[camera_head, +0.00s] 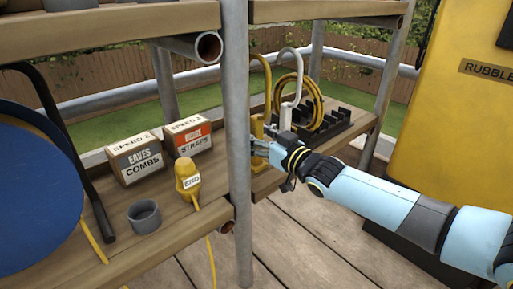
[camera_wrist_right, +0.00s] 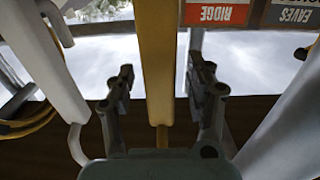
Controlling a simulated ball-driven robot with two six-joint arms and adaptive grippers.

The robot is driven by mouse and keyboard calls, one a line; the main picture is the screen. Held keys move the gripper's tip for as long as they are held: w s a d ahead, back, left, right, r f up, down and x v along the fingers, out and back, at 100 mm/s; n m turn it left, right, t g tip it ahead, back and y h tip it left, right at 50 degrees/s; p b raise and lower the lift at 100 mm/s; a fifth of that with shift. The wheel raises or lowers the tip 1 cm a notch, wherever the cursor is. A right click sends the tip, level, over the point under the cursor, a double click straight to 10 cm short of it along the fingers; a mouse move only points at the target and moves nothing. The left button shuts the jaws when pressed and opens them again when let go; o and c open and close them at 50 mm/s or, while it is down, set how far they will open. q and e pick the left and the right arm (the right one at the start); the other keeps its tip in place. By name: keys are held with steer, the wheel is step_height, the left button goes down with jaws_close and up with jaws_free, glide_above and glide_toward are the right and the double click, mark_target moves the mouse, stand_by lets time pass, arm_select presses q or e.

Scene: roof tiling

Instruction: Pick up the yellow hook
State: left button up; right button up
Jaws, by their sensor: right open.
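The yellow hook (camera_head: 258,127) stands upright on the wooden shelf, just right of the metal pole, its curved top bent over. Its lower part is partly hidden by my right gripper (camera_head: 262,148), which reaches in from the right. In the right wrist view, the yellow hook (camera_wrist_right: 156,60) runs between the two fingers of my open right gripper (camera_wrist_right: 162,85), with a visible gap on each side. My left gripper is not in view.
A white hook (camera_head: 286,115) stands close to the right of the yellow one, before a black rack (camera_head: 338,122) with a coiled yellow cable (camera_head: 312,100). The metal pole (camera_head: 238,150) is close on the left. Boxes (camera_head: 137,158) and a grey cup (camera_head: 144,216) lie beyond it.

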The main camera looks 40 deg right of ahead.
mark_target(260, 120)
jaws_close()
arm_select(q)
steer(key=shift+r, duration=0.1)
arm_select(e)
steer(key=shift+r, duration=0.15)
stand_by(0.3)
steer(key=shift+r+p, duration=0.35)
steer(key=shift+r, duration=0.1)
step_height(260, 120, up, 3)
steer(key=shift+r+p, duration=0.2)
steer(key=shift+p, duration=0.9)
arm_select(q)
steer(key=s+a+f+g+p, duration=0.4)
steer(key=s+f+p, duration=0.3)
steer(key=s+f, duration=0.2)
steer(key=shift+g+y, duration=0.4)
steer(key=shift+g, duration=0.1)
arm_select(e)
steer(key=s+d+f, duration=0.1)
steer(key=s, duration=1.7)
steer(key=shift+d, duration=0.2)
